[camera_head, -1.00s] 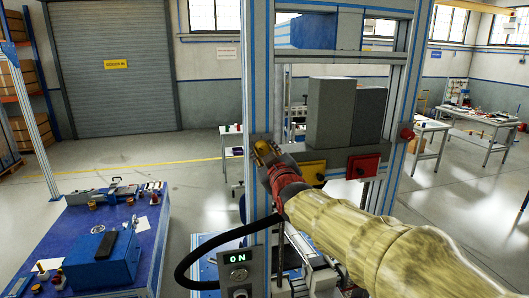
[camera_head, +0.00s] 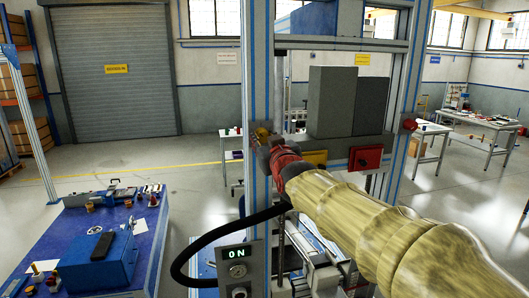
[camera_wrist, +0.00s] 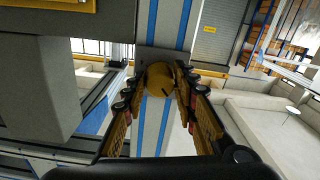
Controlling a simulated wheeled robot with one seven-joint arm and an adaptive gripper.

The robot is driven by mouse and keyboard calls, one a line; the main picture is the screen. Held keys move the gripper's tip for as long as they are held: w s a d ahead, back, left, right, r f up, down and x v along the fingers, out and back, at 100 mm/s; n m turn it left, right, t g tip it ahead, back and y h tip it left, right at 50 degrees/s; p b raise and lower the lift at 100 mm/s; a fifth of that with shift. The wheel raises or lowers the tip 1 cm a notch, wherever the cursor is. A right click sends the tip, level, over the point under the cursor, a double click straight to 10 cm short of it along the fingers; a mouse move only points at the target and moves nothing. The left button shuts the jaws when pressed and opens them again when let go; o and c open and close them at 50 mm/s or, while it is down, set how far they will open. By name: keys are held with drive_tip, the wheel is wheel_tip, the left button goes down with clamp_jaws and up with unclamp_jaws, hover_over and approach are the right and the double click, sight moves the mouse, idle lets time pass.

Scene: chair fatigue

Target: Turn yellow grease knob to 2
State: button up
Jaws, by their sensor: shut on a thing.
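The yellow knob (camera_head: 262,134) sits on the left upright of the machine frame in the head view. In the wrist view the knob (camera_wrist: 160,80) is a round yellow shape between the two fingers. My gripper (camera_head: 268,141) reaches it from the front right, and in the wrist view my gripper (camera_wrist: 159,92) is shut on the knob from both sides. No number markings can be read on or around the knob.
A red knob (camera_head: 409,124) is on the right upright. Grey blocks (camera_head: 333,103) stand above a yellow box (camera_head: 313,159) and a red box (camera_head: 366,158). A blue table (camera_head: 130,225) stands left.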

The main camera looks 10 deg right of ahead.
drive_tip(key=m+b, duration=0.1)
drive_tip(key=b, duration=0.1)
drive_tip(key=m+b, duration=0.2)
drive_tip(key=shift+f+m, duration=0.25)
drive_tip(key=shift+m, duration=0.05)
drive_tip(key=shift+a+r+m+b, duration=0.15)
drive_tip(key=shift+m+b, duration=0.75)
drive_tip(key=shift+m, duration=1.1)
drive_tip(key=shift+r, duration=0.1)
drive_tip(key=o, duration=1.2)
drive_tip(key=shift+c, duration=0.2)
drive_tip(key=s, duration=1.2)
